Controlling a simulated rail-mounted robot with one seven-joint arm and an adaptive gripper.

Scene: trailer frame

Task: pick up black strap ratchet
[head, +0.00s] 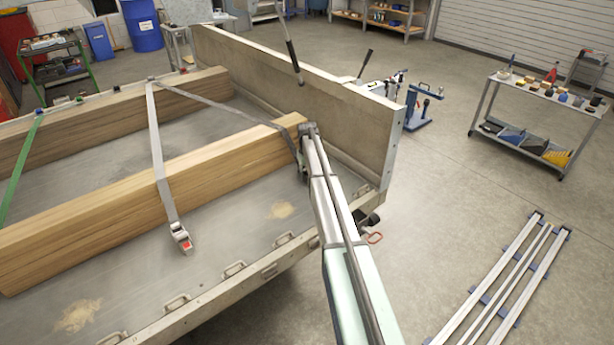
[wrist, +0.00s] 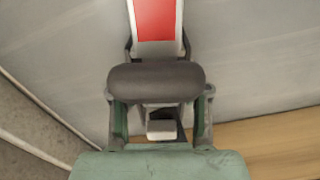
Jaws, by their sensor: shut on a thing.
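My gripper (wrist: 160,108) is shut on the black strap ratchet (wrist: 156,80) in the wrist view. The ratchet's thick dark grip lies crosswise between the fingers, and its metal frame with a red panel (wrist: 155,18) extends toward the top of that view. There my arm hides most of the gripper and the ratchet. I cannot tell whether the ratchet is lifted clear.
A grey strap (head: 156,150) crosses the front beam and ends in another ratchet with a red panel (head: 183,240) on the trailer bed (head: 235,225). A tall end board (head: 340,125) stands behind my arm. A green strap (head: 20,170) is at far left.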

